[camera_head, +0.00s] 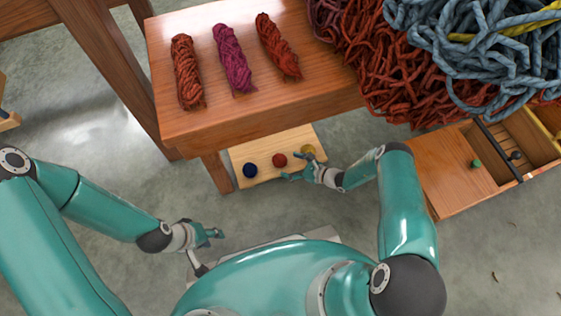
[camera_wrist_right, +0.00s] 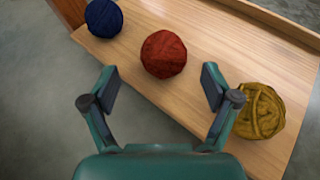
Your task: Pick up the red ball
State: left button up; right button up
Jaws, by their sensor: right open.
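The red ball (camera_head: 279,160) of wool sits on a light wooden board (camera_head: 262,176) below the table, between a dark blue ball (camera_head: 250,170) and a yellow ball (camera_head: 307,151). In the right wrist view the red ball (camera_wrist_right: 164,54) lies ahead of and between the open fingers of my right gripper (camera_wrist_right: 158,92), not touching them. In the head view my right gripper (camera_head: 294,176) is just in front of the red ball, at the board's front edge. My left gripper (camera_head: 213,233) is over the floor to the left, away from the balls; its finger opening is unclear.
A wooden table (camera_head: 210,118) stands above the board, with three twisted skeins, including a purple one (camera_head: 234,60), and a heap of red and grey-blue wool (camera_head: 400,80). An open wooden drawer (camera_head: 450,168) is at the right. The yellow ball (camera_wrist_right: 261,111) is close to my right finger.

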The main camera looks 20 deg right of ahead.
jog(key=shift+w+a+f, duration=0.25)
jog(key=shift+w+a, duration=0.1)
jog(key=b+x, duration=0.3)
jog(key=x, duration=0.1)
jog(key=shift+w+d+f, duration=0.1)
jog(key=shift+d+f, duration=0.15)
jog(key=shift+f, duration=0.15)
jog(key=shift+w+a, duration=0.25)
jog(key=shift+w, duration=0.1)
